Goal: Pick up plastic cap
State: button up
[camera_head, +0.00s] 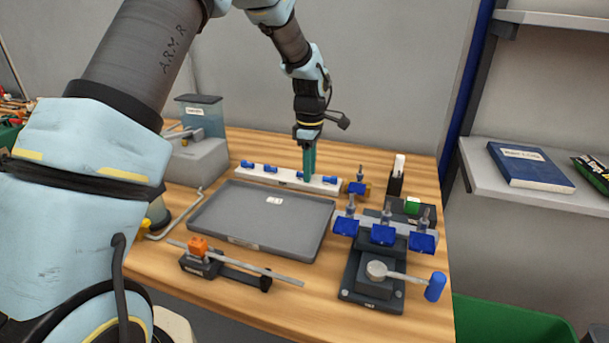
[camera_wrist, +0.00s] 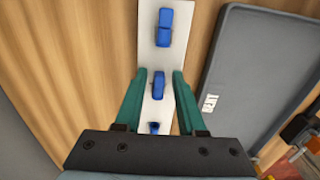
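Several small blue pieces that look like plastic caps sit in a row on a white strip (camera_head: 259,174) at the back of the table. One blue cap (camera_wrist: 158,84) lies between the two teal fingers of my gripper (camera_wrist: 159,73) in the wrist view, with a gap on each side. Another blue cap (camera_wrist: 164,27) stands farther up the strip, and one (camera_wrist: 154,128) is partly hidden close to the gripper body. In the head view my gripper (camera_head: 309,174) points down over the strip. It is open; its height above the strip is hard to tell.
A grey tray (camera_head: 262,215) lies in front of the strip. A fixture with blue blocks (camera_head: 383,235) and a dark press (camera_head: 372,282) stand to the right. An orange-knobbed clamp (camera_head: 198,246) is at the front. A grey dispenser (camera_head: 199,158) stands back left.

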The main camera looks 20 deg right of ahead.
grip_shut()
jog(key=shift+r, duration=0.1)
dwell(0.4)
notch_tip(320, 180, up, 10)
jog(key=b, duration=0.3)
jog(key=shift+c, duration=2.2)
grip_release()
grip_shut()
